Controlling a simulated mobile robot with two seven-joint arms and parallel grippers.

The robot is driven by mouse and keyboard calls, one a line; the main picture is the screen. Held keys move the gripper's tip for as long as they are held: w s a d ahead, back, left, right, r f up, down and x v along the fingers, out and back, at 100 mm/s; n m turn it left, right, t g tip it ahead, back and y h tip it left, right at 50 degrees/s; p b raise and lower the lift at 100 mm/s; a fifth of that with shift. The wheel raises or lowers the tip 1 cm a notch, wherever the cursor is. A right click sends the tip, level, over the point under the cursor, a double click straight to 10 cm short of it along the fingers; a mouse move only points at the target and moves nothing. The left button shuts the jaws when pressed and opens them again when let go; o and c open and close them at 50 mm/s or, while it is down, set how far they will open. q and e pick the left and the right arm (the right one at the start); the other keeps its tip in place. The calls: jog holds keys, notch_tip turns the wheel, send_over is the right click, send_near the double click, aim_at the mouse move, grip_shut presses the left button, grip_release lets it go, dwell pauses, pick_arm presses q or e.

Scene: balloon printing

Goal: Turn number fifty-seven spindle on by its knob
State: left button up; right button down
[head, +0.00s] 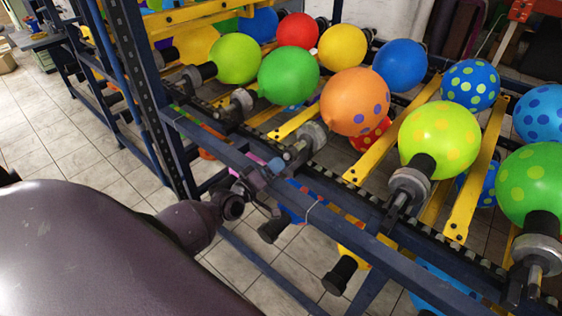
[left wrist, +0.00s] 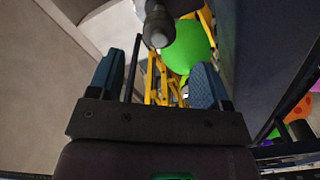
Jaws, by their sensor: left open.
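My left gripper (head: 262,188) is at the near blue rail of the balloon rack, below the orange spotted balloon. In the left wrist view its two blue fingers (left wrist: 158,80) are apart, with nothing held between them. Beyond the fingertips is a dark grey rounded knob (left wrist: 159,30) in front of a green balloon (left wrist: 190,46), apart from the fingers. In the head view, spindles with metal collars (head: 409,184) and black ends stand along the rail. Black knobs (head: 340,275) hang below it. I can read no number, so I cannot tell which is fifty-seven.
The blue rail (head: 345,226) and a dark upright post (head: 150,95) stand close to my arm. Yellow bars (head: 476,180) cross the rack between balloons, including an orange one (head: 355,102) and a yellow-green one (head: 440,138). Tiled floor (head: 85,160) is clear at left.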

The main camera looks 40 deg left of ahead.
pick_arm(q)
jog(key=shift+s+a, duration=0.1)
jog(key=shift+s, duration=0.9)
pick_arm(e)
jog(key=shift+w+r, duration=0.2)
jog(key=shift+w, duration=0.05)
jog(key=shift+s+f, duration=0.1)
